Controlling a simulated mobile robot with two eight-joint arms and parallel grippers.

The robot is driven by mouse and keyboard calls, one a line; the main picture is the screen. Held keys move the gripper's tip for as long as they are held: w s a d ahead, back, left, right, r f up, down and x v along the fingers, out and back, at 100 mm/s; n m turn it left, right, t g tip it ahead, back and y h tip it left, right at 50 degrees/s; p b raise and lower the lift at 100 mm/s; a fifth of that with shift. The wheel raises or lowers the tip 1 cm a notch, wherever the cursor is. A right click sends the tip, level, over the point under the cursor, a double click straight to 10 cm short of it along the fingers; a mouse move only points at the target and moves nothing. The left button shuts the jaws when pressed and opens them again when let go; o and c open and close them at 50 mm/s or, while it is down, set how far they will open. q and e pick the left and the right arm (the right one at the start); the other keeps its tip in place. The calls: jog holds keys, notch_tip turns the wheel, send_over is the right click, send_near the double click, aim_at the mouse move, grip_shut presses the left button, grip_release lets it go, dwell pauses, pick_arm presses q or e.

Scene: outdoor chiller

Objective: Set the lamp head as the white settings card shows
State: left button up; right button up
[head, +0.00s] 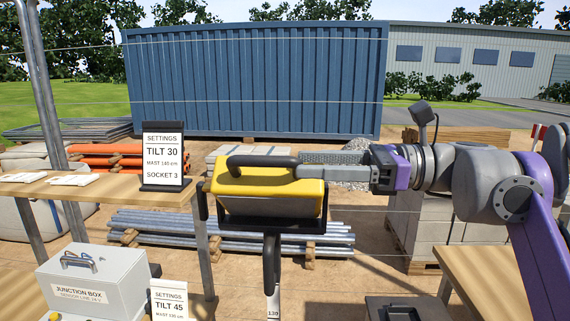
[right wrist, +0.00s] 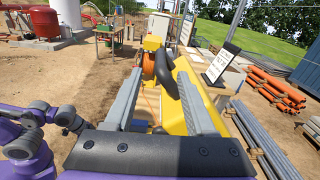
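The yellow lamp head (head: 265,187) sits in a black bracket on a mast (head: 271,262), with a black handle (head: 262,160) along its top. A settings card (head: 163,155) in a black holder reads TILT 30, MAST 140 cm, SOCKET 3. A second settings card (head: 169,300), lower down, reads TILT 45; its smaller text is hard to read. My right gripper (head: 300,165) reaches in from the right at the handle. In the right wrist view its fingers (right wrist: 155,75) are apart, with the black handle (right wrist: 186,92) between them; I see no clear grip. My left gripper does not show.
The tilt 30 card stands on a wooden shelf (head: 95,190) at left. A grey junction box (head: 92,283) is at lower left. A wooden bench (head: 490,285) is at lower right. Metal pipes (head: 170,224) lie on the ground behind the lamp.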

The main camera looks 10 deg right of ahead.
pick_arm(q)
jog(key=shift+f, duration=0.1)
pick_arm(e)
jog(key=v, duration=0.5)
jog(key=shift+a, duration=0.1)
